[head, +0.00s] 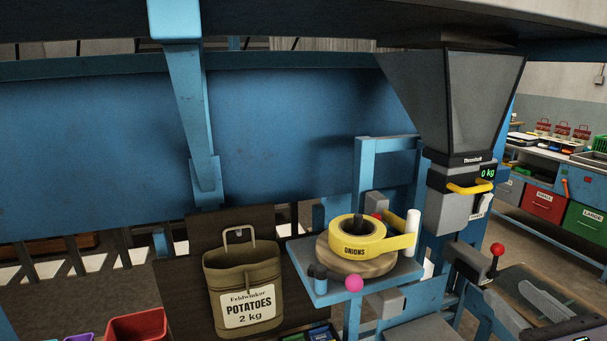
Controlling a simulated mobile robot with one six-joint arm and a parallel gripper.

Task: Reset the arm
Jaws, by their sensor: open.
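My gripper does not show clearly anywhere in the head view, and I see no arm that I can be sure of. An olive sack (236,277) labelled "Feldwinker POTATOES 2 kg" stands upright against a dark board in the lower middle, with a handle at its top. A yellow roll marked "ONIONS" (355,250) lies on a round wooden disc (340,263) on a small blue-grey shelf (318,288). A grey hopper (462,105) hangs at the right, above a display reading 0 kg (487,172).
A red bin (137,326) is at the bottom left. A blue post (188,100) hangs from above. A bench with labelled drawers (543,201) stands at the far right.

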